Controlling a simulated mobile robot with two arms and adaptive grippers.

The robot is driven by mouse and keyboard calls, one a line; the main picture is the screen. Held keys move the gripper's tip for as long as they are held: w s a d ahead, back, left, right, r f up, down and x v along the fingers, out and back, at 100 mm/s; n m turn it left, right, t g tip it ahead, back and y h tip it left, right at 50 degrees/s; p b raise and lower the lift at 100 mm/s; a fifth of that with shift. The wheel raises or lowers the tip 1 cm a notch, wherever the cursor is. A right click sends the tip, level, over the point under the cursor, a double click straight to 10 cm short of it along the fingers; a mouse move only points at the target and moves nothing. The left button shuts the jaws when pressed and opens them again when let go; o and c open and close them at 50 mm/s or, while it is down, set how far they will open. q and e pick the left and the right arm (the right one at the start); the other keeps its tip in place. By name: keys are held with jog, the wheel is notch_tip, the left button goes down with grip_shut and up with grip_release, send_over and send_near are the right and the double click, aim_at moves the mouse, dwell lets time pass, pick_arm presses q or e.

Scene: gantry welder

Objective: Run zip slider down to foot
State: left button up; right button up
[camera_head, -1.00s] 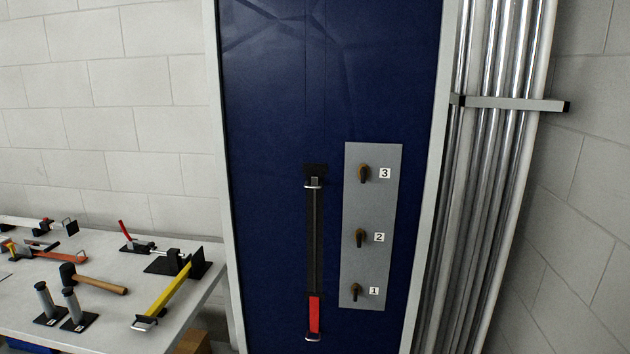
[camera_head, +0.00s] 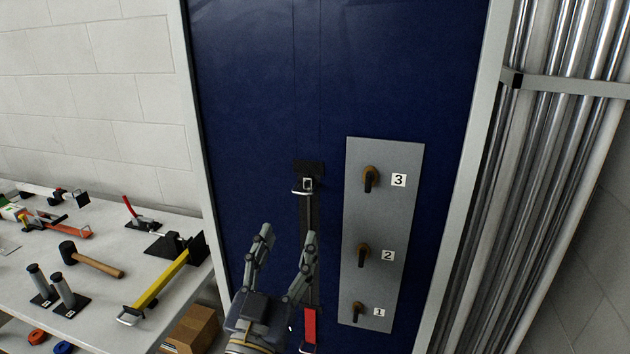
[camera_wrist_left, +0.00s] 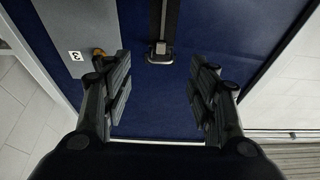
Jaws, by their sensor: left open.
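A black zip strip (camera_head: 308,215) runs down the dark blue panel (camera_head: 250,110). The zip slider, with its metal pull loop (camera_head: 304,187), is at the strip's upper end. A red section (camera_head: 310,326) marks the lower end. My left gripper (camera_head: 288,236) is open and empty, pointing up, with its tips below the slider in the head view. Its right finger covers part of the strip. In the left wrist view the slider (camera_wrist_left: 159,53) lies beyond and between the two spread fingers (camera_wrist_left: 159,75), apart from both. My right gripper is not in view.
A grey plate (camera_head: 381,215) with three numbered knobs stands just right of the zip. Metal pipes (camera_head: 565,150) stand farther right. A table (camera_head: 100,300) with a mallet, a yellow-handled tool and other items is at left. A cardboard box (camera_head: 192,328) sits by the table.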

aim_at(302, 194)
pick_arm(q)
jog(key=p+x, duration=0.1)
jog(key=x, duration=0.2)
jog(key=r+p+x, duration=0.1)
jog(key=x, duration=0.2)
jog(key=p+x, duration=0.2)
jog(key=x, duration=0.1)
jog(key=shift+s+a+r, duration=0.1)
jog(key=shift+s+r, duration=0.05)
jog(key=shift+r, duration=0.25)
jog(key=shift+w+r, duration=0.15)
jog(key=shift+w, duration=0.4)
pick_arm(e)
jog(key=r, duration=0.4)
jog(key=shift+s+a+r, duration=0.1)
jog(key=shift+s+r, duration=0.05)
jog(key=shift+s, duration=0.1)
pick_arm(q)
grip_shut()
